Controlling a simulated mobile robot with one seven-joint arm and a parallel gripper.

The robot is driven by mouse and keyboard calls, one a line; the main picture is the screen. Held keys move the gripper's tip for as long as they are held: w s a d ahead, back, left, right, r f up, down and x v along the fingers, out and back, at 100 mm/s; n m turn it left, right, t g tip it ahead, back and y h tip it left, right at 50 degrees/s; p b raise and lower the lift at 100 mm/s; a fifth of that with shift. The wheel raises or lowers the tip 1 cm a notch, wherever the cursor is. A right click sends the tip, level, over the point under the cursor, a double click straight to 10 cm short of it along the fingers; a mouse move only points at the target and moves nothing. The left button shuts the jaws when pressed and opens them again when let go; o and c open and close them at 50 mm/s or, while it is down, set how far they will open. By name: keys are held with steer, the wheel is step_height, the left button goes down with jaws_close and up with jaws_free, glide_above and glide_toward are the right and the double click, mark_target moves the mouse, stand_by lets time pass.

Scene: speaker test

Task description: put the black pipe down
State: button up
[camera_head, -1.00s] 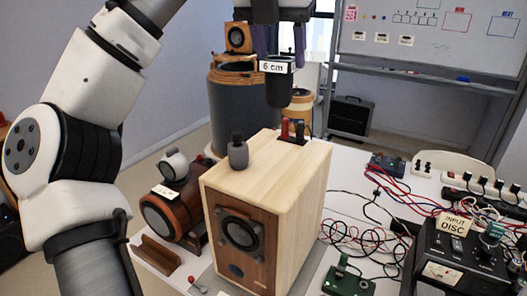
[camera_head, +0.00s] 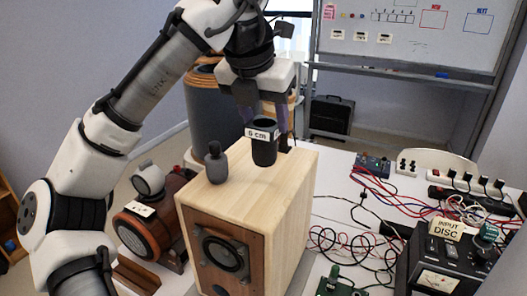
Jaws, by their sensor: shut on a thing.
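The black pipe (camera_head: 264,151) is a short dark tube with a white "6 cm" label (camera_head: 262,133). It is upright between the purple fingers of my gripper (camera_head: 265,119), which is shut on it. The pipe is over the pale wooden top of the speaker cabinet (camera_head: 283,172), toward its back. Its lower end looks close to the wood, but I cannot tell whether it touches. A small dark grey bottle-shaped piece (camera_head: 216,164) stands on the cabinet top to the left of the pipe.
A small reddish-brown speaker (camera_head: 150,228) stands left of the cabinet. To the right are tangled cables (camera_head: 345,245), a black control box marked "INPUT DISC" (camera_head: 445,260) and a power strip (camera_head: 470,195). The front part of the cabinet top is clear.

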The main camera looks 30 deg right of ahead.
mark_target(264, 151)
steer(key=shift+f+p, duration=0.3)
steer(key=shift+f, duration=3.15)
steer(key=shift+f, duration=0.15)
steer(key=o, duration=1)
steer(key=b+v, duration=0.1)
steer(key=v, duration=1.1)
steer(key=shift+d+r, duration=0.1)
steer(key=shift+r, duration=0.15)
steer(key=shift+w, duration=0.1)
